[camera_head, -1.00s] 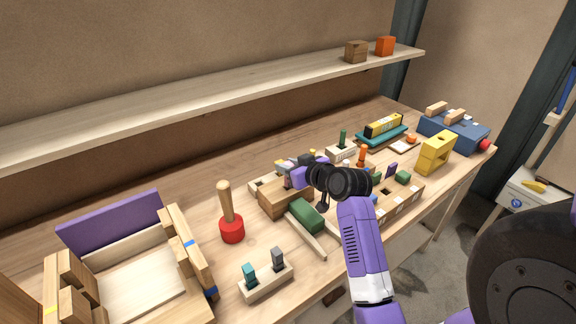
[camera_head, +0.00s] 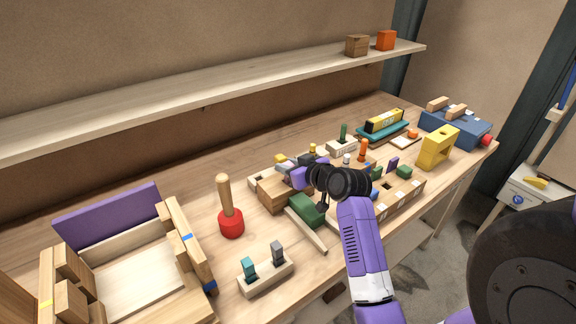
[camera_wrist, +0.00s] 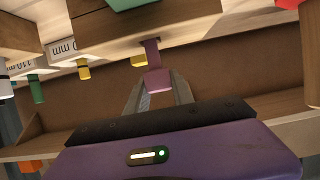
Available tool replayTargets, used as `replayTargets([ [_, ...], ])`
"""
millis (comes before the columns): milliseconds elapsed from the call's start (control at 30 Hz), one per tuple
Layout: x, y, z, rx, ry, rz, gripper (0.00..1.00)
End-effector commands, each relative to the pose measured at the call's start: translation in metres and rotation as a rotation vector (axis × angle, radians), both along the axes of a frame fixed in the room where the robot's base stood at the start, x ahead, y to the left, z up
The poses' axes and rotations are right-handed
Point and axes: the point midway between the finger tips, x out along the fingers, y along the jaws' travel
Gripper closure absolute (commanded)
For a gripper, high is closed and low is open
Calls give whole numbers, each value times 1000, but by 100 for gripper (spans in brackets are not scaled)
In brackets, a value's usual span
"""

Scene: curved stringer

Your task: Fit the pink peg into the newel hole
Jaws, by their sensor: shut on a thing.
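The pink peg (camera_wrist: 153,52) shows in the wrist view, with its thicker end (camera_wrist: 157,80) between the fingers of my gripper (camera_wrist: 158,92), which is shut on it. Its slim end reaches the face of a wooden block (camera_wrist: 190,25), where a dark spot shows; I cannot tell how deep it sits, if at all. In the head view, my gripper (camera_head: 289,163) is over the wooden block (camera_head: 275,195), which I take to be the newel part. The peg and the hole are hidden there by my gripper and wrist.
A green block (camera_head: 307,209) lies just in front of the wooden block. A red mallet (camera_head: 231,222) stands to the left, and a rack with teal and grey pegs (camera_head: 266,277) at the front. Several small pegs and a yellow block (camera_head: 437,148) crowd the right side.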

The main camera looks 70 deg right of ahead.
Motion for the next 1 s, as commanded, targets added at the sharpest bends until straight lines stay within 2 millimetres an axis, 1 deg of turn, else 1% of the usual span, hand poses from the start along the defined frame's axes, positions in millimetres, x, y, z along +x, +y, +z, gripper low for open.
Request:
replayTargets([
  [533,0,0,-13,0,0,0,100],
  [567,0,0,-12,-1,-1,0,68],
  [600,0,0,-12,-1,-1,0,60],
  [667,0,0,-12,-1,-1,0,48],
  [700,0,0,-12,-1,-1,0,46],
  [1000,-1,1,-12,0,0,0,46],
])
